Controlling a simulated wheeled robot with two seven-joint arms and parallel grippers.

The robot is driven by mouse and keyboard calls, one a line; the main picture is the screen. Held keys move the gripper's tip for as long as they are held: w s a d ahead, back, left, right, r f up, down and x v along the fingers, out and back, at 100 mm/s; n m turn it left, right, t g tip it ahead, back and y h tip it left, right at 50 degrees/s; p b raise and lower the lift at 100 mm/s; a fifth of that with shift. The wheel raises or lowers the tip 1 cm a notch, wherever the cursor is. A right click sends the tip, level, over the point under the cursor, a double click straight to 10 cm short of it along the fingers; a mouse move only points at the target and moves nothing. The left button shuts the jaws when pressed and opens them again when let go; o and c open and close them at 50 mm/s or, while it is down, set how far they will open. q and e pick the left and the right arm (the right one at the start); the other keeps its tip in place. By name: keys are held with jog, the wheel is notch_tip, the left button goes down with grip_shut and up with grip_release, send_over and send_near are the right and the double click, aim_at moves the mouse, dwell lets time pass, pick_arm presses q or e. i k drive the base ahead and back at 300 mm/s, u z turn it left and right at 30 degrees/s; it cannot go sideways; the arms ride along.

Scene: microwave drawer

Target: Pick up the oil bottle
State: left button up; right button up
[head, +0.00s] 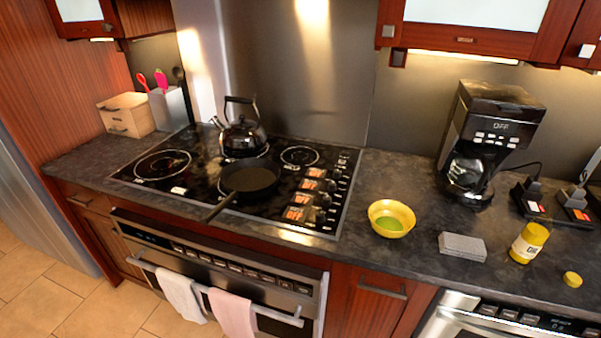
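The oil bottle (528,243) is a short bottle with a yellow top and a pale label that appears to read "Oil". It stands on the dark countertop at the right, beside a grey block and behind a small round yellow piece. Nothing touches it from above. Neither of my grippers shows in the head view, so I cannot see how they stand.
A grey block (462,247), a yellow bowl (391,218) with something green inside, and a small yellow piece (572,279) lie near the bottle. A black coffee maker (487,135) stands behind. A pan (249,178) and kettle (242,135) sit on the cooktop (150,185).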

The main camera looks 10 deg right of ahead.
aim_at(540, 227)
jog(key=z, duration=1.95)
jog(key=k, duration=1)
jog(key=u, duration=1.75)
jog(key=i, duration=1.5)
jog(key=z, duration=1.35)
